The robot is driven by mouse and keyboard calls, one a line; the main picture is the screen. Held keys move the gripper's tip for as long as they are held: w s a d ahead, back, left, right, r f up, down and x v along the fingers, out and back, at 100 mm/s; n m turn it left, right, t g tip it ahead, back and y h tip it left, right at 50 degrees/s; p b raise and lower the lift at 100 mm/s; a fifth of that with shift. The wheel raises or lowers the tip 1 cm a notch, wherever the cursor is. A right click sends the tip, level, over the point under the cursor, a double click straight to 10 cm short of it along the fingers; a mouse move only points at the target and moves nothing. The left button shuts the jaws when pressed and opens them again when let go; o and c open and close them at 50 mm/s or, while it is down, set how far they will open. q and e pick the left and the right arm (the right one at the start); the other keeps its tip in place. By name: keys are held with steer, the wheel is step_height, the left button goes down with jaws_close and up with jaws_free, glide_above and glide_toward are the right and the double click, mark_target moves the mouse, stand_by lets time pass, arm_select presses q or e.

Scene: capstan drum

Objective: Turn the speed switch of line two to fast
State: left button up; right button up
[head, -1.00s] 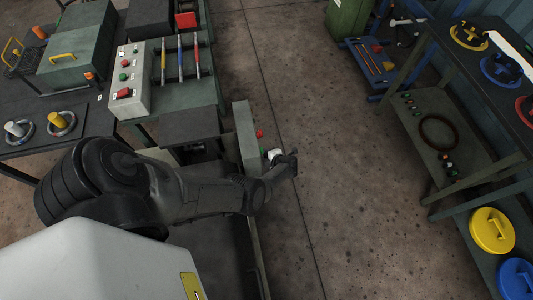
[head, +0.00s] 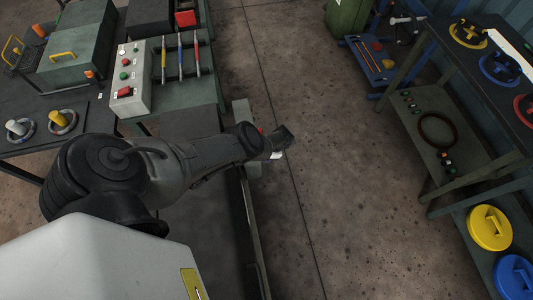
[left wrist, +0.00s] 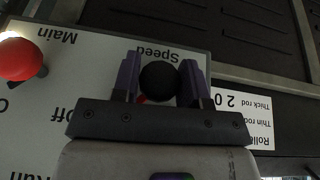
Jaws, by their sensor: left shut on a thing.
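The speed switch is a round black knob (left wrist: 159,81) on a pale panel (left wrist: 70,95) under the upside-down label "Speed" in the left wrist view. My left gripper (left wrist: 160,88) has one purple-grey finger on each side of the knob and is shut on it. A bit of red shows at the knob's lower left; the rest of its pointer is hidden, so its setting cannot be read. In the head view my left gripper (head: 281,140) is at the end of the arm, beside a grey-green box (head: 241,108) that the arm mostly covers. My right gripper is not in view.
A red ball-shaped control (left wrist: 20,59) stands on the panel near "Main". A label strip about rods (left wrist: 246,119) is on the right. Another control box (head: 130,80) with buttons stands at the upper left. Open floor (head: 340,190) lies to the right, before a shelf (head: 460,165).

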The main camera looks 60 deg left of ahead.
arm_select(q)
steer(key=shift+h, duration=0.3)
stand_by(0.4)
steer(key=o, duration=0.9)
steer(key=p+v, duration=0.8)
steer(key=v, duration=0.6)
steer(key=shift+w+f, duration=0.1)
steer(key=shift+f, duration=0.05)
